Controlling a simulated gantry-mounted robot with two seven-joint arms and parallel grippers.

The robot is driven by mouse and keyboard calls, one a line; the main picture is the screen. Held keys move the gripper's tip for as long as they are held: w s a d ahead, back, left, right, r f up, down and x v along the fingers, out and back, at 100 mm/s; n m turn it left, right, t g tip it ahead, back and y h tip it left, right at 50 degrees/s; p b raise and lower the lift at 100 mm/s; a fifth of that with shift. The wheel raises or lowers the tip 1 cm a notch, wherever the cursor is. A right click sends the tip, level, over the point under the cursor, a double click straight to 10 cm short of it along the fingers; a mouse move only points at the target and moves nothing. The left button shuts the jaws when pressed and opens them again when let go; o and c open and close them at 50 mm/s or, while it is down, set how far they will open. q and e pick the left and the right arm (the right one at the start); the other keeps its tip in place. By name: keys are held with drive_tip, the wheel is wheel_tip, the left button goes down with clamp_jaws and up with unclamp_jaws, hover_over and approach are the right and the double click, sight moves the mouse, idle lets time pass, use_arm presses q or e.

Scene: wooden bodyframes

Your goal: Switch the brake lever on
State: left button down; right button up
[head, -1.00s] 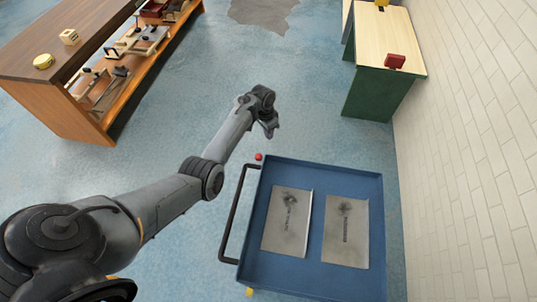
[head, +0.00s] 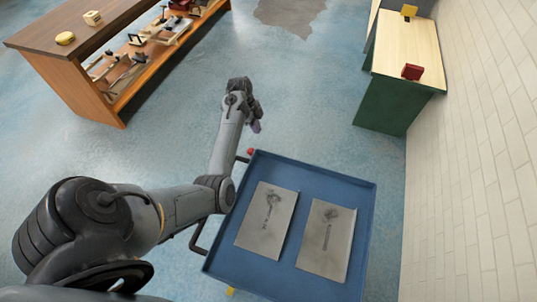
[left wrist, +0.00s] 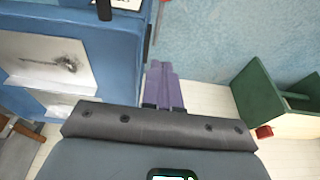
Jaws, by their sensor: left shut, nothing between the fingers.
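The blue cart (head: 362,200) stands at the lower centre right of the head view. A small red knob (head: 250,151) shows at its upper left corner, beside the black push handle; it looks like the end of the brake lever, whose position I cannot tell. My left gripper (head: 256,126) is just above and right of the knob in the picture, apart from it. Its purple fingers (left wrist: 163,85) are shut and empty in the left wrist view. The cart's blue side (left wrist: 115,45) is left of them there. My right gripper is not in view.
Two grey panels (head: 266,222) lie in the cart's tray. A wooden bench (head: 85,95) with tools stands upper left. A green cabinet (head: 385,105) stands by the white brick wall (head: 470,170) at right. Blue floor between them is clear.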

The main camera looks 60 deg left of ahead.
use_arm(q)
drive_tip(key=b+x, duration=0.1)
drive_tip(key=x, duration=0.3)
drive_tip(key=s+a+x, duration=0.1)
drive_tip(key=x, duration=0.3)
drive_tip(key=s+b+x, duration=0.1)
drive_tip(key=x, duration=0.3)
drive_tip(key=shift+a+f+b, duration=0.1)
drive_tip(key=shift+f+b, duration=0.2)
drive_tip(key=shift+f, duration=0.25)
drive_tip(key=shift+a+f, duration=0.15)
drive_tip(key=shift+f, duration=0.8)
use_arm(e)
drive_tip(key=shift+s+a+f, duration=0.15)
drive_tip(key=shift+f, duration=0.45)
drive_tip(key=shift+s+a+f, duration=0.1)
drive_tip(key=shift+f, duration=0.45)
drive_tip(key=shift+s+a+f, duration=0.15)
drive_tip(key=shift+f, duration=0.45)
use_arm(q)
drive_tip(key=shift+b, duration=0.3)
